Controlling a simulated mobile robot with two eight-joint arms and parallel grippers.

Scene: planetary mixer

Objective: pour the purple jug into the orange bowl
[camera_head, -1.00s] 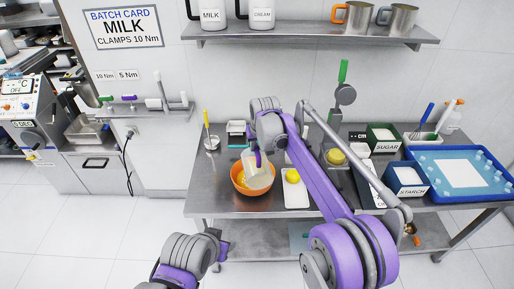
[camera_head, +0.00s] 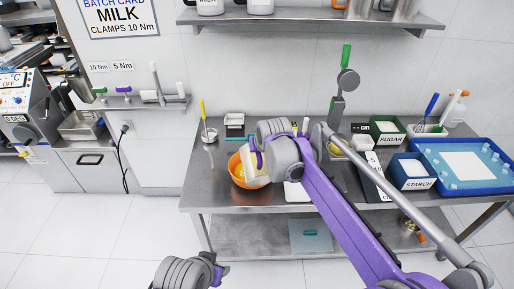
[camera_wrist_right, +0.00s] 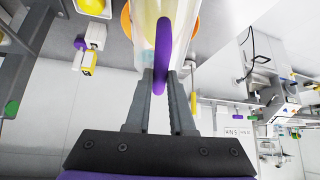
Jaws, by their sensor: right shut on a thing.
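The jug (camera_head: 254,176) is pale and see-through with a purple handle (camera_wrist_right: 161,62). In the head view it is tilted over the orange bowl (camera_head: 236,181), with my right arm partly in front of it. My right gripper (camera_wrist_right: 161,78) is shut on the purple handle. The bowl stands on the steel table and something yellow shows inside it. In the right wrist view its orange rim (camera_wrist_right: 126,18) shows behind the jug. I cannot see whether liquid is flowing. My left gripper (camera_head: 219,272) is low in front of the table, away from the bowl; its fingers are unclear.
Sugar (camera_head: 387,133) and starch (camera_head: 412,172) boxes and a blue tray (camera_head: 440,150) are at the right. Table left of the bowl is clear.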

